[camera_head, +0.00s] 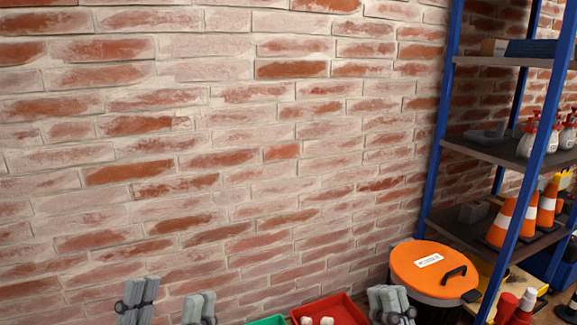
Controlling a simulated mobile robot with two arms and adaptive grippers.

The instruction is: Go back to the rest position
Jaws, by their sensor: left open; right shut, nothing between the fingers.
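My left gripper (169,292) shows at the bottom left, its two grey fingers pointing up and spread apart, with only the wall seen between them. My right gripper (390,300) is at the bottom, right of centre, with its grey fingers together and nothing held. It is just left of the bin with the orange lid. The rest of both arms is below the picture.
A brick wall (230,130) fills the back. A red tray (345,308) with small whitish items and a green container (268,321) lie between the grippers. An orange-lidded bin (425,285) and a blue-framed shelf (480,150) with cones and spray bottles stand at the right.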

